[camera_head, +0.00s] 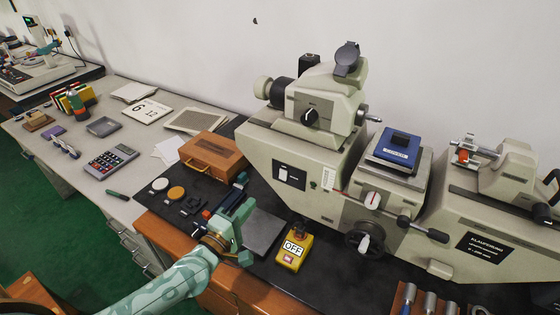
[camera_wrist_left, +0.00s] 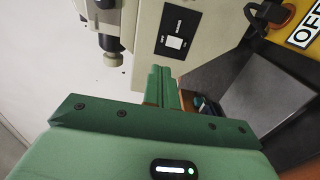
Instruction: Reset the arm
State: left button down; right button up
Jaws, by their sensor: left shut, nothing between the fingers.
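My left arm (camera_head: 170,283) comes in from the lower left of the head view. My left gripper (camera_head: 238,204), green, is over the dark bench top, to the left of the yellow box marked OFF. Its fingers (camera_wrist_left: 161,88) are together in the left wrist view, with nothing seen between them. They point towards the beige machine (camera_head: 312,160), whose switch panel (camera_wrist_left: 177,38) shows beyond them in the wrist view. My right gripper is in neither view.
The yellow OFF box (camera_head: 291,252) and a grey plate (camera_head: 262,232) are close to the right of the gripper. A wooden case (camera_head: 212,155), round discs (camera_head: 176,193) and small dark parts lie to the left. A calculator (camera_head: 112,158) sits on the grey desk.

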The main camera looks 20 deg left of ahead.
pick_arm(q)
jog(key=s+d+f+m+g+h, duration=0.25)
jog(key=s+d+m+g, duration=0.6)
jog(key=m, duration=1.05)
jog(key=s+a+m+g+y, duration=0.2)
jog(key=s+a+m+y, duration=0.2)
jog(key=s+a+y, duration=0.6)
jog(key=s+d+f+g+h+b, duration=0.1)
jog(key=s+f+g+h+b, duration=0.15)
jog(key=f, duration=1.45)
jog(key=s+d+f+g+h+b, duration=0.1)
jog(key=s+d+f+g+b, duration=0.15)
jog(key=f, duration=1.35)
jog(key=s+a+f+n+g+h+b, duration=0.1)
jog(key=s+f+n+b, duration=0.1)
jog(key=s+f, duration=1.3)
jog(key=s, duration=0.3)
jog(key=shift+s+f+n, duration=0.2)
jog(key=shift+n, duration=0.2)
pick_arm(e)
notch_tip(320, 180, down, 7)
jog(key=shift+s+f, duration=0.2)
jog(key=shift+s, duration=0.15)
pick_arm(q)
jog(key=shift+a+g, duration=0.1)
jog(key=shift+g, duration=0.15)
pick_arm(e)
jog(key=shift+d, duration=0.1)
